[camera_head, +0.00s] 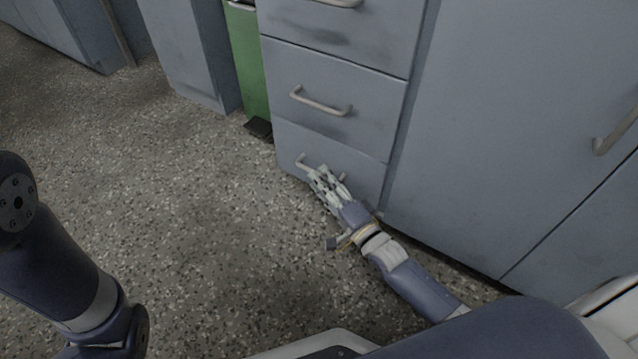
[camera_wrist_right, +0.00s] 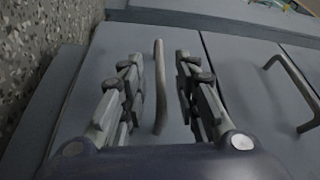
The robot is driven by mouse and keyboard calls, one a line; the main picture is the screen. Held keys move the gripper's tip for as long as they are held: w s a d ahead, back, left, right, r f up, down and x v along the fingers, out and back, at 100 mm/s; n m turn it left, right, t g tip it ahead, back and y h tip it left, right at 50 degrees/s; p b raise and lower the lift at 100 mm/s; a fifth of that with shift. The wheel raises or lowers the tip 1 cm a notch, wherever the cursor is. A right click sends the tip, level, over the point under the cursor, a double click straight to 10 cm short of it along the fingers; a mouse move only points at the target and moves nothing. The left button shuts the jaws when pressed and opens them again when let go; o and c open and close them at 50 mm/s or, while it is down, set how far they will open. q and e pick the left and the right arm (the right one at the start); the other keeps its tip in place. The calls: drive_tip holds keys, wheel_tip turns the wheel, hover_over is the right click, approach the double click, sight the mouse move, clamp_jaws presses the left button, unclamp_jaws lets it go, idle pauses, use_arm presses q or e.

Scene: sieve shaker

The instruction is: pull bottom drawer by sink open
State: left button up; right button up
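The bottom drawer (camera_head: 361,168) is the lowest of a stack of blue-grey drawers and looks closed, its front in line with the drawer above. My right gripper (camera_head: 322,176) is at its bar handle (camera_head: 303,162) and covers part of it. In the right wrist view the bottom drawer's handle (camera_wrist_right: 159,85) stands between the two fingers of my right gripper (camera_wrist_right: 157,75). The fingers are open, with a gap on each side of the handle. My left arm shows at the left of the head view, but its gripper is out of view.
The middle drawer (camera_head: 350,84) above has its own handle (camera_head: 320,103), which also shows in the right wrist view (camera_wrist_right: 292,85). A green bin (camera_head: 248,62) with a black pedal stands left of the drawers. A tall cabinet door (camera_head: 500,140) is on the right. The speckled floor (camera_head: 150,190) in front is clear.

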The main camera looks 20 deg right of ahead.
drive_tip(key=shift+b+x, duration=0.3)
drive_tip(key=shift+x, duration=0.75)
clamp_jaws()
